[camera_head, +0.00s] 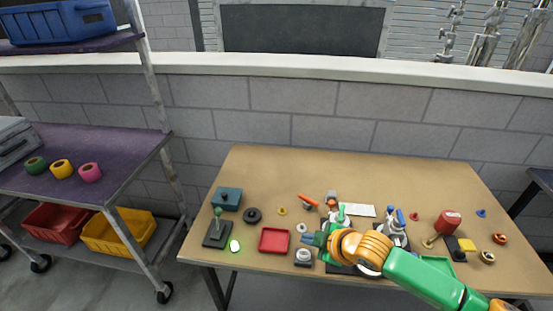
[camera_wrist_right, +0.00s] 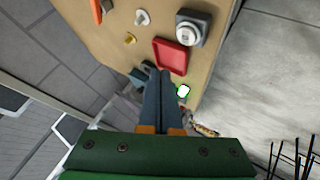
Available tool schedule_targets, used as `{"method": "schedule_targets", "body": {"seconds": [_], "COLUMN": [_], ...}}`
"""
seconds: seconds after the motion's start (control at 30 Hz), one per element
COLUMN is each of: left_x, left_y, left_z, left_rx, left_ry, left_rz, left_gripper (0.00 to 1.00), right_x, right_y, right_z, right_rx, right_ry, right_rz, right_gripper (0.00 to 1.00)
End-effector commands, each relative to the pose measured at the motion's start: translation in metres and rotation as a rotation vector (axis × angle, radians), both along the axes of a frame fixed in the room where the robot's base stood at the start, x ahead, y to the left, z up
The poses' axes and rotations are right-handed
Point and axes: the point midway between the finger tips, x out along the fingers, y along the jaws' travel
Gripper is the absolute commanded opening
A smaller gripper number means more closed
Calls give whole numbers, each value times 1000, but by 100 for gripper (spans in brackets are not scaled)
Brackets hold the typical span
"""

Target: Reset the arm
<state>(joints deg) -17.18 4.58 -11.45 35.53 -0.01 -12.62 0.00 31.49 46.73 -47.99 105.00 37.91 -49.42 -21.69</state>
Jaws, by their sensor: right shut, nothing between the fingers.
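My right arm comes in from the lower right in the head view, its green and orange links reaching over the front of the table (camera_head: 330,168). My right gripper (camera_head: 308,239) is shut and empty above the table, to the right of the red tray (camera_head: 274,240). In the right wrist view its two dark fingers (camera_wrist_right: 162,75) lie together, with the red tray (camera_wrist_right: 172,56) beyond the tips. My left gripper is in no view. Parts of the table behind my right arm are hidden.
Small items stand along the table: a teal box (camera_head: 227,198), a joystick-like device (camera_head: 217,232), a black ring (camera_head: 252,215), a white keyboard (camera_head: 357,209) and a red-headed mallet-like tool (camera_head: 447,223). A shelf cart (camera_head: 85,160) stands left. The table's back half is clear.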

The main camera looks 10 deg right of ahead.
Motion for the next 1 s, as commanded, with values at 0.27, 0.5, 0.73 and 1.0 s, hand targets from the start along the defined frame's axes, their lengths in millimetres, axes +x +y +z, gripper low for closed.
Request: {"method": "schedule_targets", "body": {"seconds": [0.27, 0.5, 0.73, 1.0], "left_x": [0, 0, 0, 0], "left_y": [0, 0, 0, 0], "left_z": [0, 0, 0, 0], "left_rx": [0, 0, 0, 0], "left_ry": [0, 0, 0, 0], "left_rz": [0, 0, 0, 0], "left_gripper": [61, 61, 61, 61], "right_x": [-94, -162, -237, -230], "right_y": [54, 21, -30, -27], "right_z": [-37, -56, -70, -153], "right_rx": [191, 257, 221, 189], "right_ry": [223, 403, 560, 604], "right_rz": [-204, -582, -970, -956], "right_gripper": [0, 0, 0, 0]}}
